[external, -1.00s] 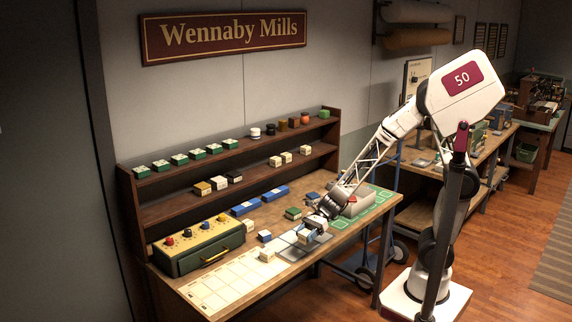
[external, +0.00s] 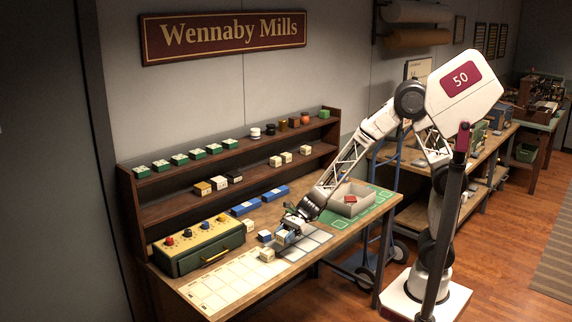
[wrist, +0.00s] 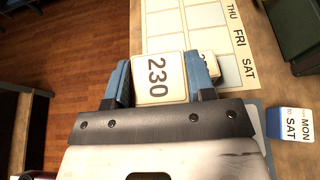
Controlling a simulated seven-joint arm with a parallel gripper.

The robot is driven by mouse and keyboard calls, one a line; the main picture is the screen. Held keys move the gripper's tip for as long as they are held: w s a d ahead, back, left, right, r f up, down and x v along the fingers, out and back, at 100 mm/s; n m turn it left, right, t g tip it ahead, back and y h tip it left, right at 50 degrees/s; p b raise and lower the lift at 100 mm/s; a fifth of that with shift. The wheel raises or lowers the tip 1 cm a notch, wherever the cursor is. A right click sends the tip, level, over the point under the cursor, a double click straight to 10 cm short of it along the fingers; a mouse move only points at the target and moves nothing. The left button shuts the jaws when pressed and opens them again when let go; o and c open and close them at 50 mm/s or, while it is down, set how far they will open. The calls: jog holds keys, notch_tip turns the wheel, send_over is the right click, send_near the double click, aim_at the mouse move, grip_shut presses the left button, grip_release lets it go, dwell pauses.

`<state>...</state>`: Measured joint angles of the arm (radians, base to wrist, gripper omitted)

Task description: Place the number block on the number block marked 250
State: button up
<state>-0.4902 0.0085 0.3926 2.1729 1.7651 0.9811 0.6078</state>
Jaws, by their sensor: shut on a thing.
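My gripper (external: 283,236) is shut on a cream number block marked 230 (wrist: 159,78), held between its blue fingers in the wrist view. In the external view the gripper hangs over the bench beside the grey tiles. A second cream block (external: 266,255) sits on the bench just left and in front of the gripper, by the edge of the calendar sheet. In the wrist view a cream block (wrist: 208,62) shows partly behind the right finger; its number is mostly hidden, so I cannot tell whether it reads 250.
The calendar sheet (external: 222,287) covers the bench's front left. A blue-and-white block marked MON TO SAT (wrist: 290,124) stands at right in the wrist view. A green-and-yellow case (external: 200,250) stands behind the sheet.

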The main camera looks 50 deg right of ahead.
send_over(267, 250)
jog(key=shift+a+f, duration=0.1)
jog(key=shift+f, duration=0.25)
jog(key=shift+f, duration=0.1)
dwell(0.3)
jog(key=shift+f, duration=1.65)
jog(key=o, duration=0.9)
jog(key=shift+f, duration=0.15)
jog(key=shift+r, duration=0.2)
jog(key=shift+v, duration=6.05)
